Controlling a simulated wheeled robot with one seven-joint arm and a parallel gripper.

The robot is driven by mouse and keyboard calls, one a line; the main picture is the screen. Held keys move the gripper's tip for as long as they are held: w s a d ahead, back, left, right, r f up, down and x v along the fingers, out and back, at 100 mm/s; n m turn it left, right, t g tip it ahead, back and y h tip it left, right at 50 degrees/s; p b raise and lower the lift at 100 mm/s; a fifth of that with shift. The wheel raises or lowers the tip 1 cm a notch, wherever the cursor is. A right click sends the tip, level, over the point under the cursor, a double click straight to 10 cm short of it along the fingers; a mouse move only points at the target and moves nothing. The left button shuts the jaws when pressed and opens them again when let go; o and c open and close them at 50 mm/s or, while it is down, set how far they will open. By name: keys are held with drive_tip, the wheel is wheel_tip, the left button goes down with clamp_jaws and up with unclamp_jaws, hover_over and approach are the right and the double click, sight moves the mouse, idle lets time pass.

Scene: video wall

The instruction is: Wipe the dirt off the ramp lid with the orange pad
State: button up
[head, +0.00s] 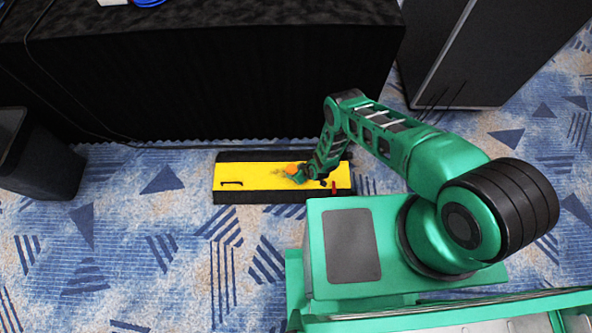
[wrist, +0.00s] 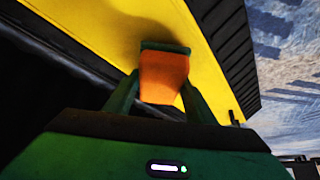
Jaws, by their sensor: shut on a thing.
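The ramp lid is a yellow panel (head: 256,176) on a low black ramp on the carpet; it also fills the upper part of the wrist view (wrist: 80,20). The orange pad (wrist: 163,78) is gripped between the green fingers of my gripper (wrist: 160,98), with a green strip along its far edge. In the head view my gripper (head: 299,176) is over the middle of the lid, with the pad (head: 291,169) beside it. A faint brownish smudge shows just left of the pad. A dark patch on the lid ahead of the pad may be shadow or dirt. Contact is unclear.
A black handle (head: 231,183) is at the lid's left and a small red part (head: 333,187) at its right. A black-draped table (head: 210,85) stands behind, with cables (head: 120,139) along its foot. A black bin (head: 35,155) is at left. Carpet in front is clear.

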drive_tip(key=shift+s+f, duration=0.1)
drive_tip(key=shift+s, duration=0.7)
drive_tip(key=shift+r, duration=3.05)
drive_tip(key=shift+r, duration=1.5)
